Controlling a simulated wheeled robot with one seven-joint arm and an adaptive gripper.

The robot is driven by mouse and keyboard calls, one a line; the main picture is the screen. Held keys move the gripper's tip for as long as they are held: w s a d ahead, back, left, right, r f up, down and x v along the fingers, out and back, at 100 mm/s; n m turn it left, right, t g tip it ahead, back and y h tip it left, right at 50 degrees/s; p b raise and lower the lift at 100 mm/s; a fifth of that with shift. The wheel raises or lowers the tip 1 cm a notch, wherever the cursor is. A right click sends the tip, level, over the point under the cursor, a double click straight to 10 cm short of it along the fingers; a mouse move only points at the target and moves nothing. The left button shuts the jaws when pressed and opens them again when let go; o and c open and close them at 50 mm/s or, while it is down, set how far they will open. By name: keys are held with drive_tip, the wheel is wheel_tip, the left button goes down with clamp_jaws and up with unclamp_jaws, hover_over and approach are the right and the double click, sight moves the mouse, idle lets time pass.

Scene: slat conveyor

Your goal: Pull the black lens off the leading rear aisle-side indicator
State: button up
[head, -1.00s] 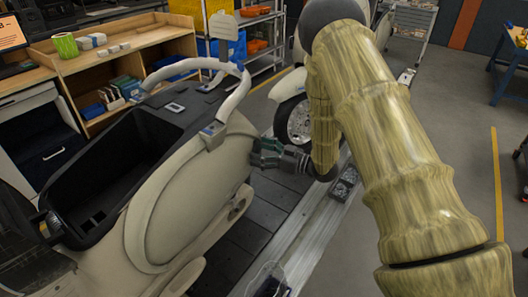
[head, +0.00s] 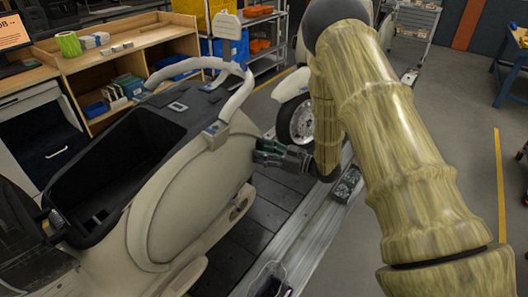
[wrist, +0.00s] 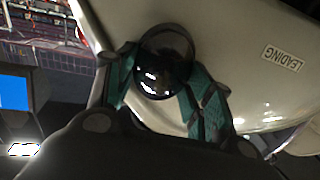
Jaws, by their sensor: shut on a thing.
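The cream scooter body (head: 185,200) stands on the slat conveyor at left, its rear rounded flank facing my arm. My gripper (head: 262,152) is at the flank's right edge, fingers pointing left toward it. In the wrist view, the round, glossy black lens (wrist: 160,52) lies between the two green fingers of my gripper (wrist: 163,82), which are shut on its sides. The cream panel is right behind the lens. A "LEADING" label (wrist: 282,58) is on the panel to the right. The lens's seat is hidden, so I cannot tell whether the lens touches the panel.
Another scooter's wheel (head: 299,121) stands farther along the conveyor. A small dark box (head: 347,185) lies on the conveyor's side rail. A wooden bench (head: 70,75) is behind at left. The grey aisle floor (head: 455,140) at right is clear.

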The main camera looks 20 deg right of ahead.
drive_tip(key=shift+d, duration=0.2)
drive_tip(key=shift+s+d, duration=0.15)
drive_tip(key=shift+v, duration=1.25)
idle(1.9)
drive_tip(key=shift+v, duration=0.9)
drive_tip(key=shift+r, duration=0.15)
drive_tip(key=m+t+h, duration=0.6)
drive_tip(key=m+h, duration=0.4)
drive_tip(key=h, duration=0.4)
approach(263, 150)
drive_tip(key=s+a+f, duration=0.3)
drive_tip(key=f, duration=0.2)
drive_tip(key=shift+a+f+p, duration=0.35)
drive_tip(key=shift+a, duration=0.05)
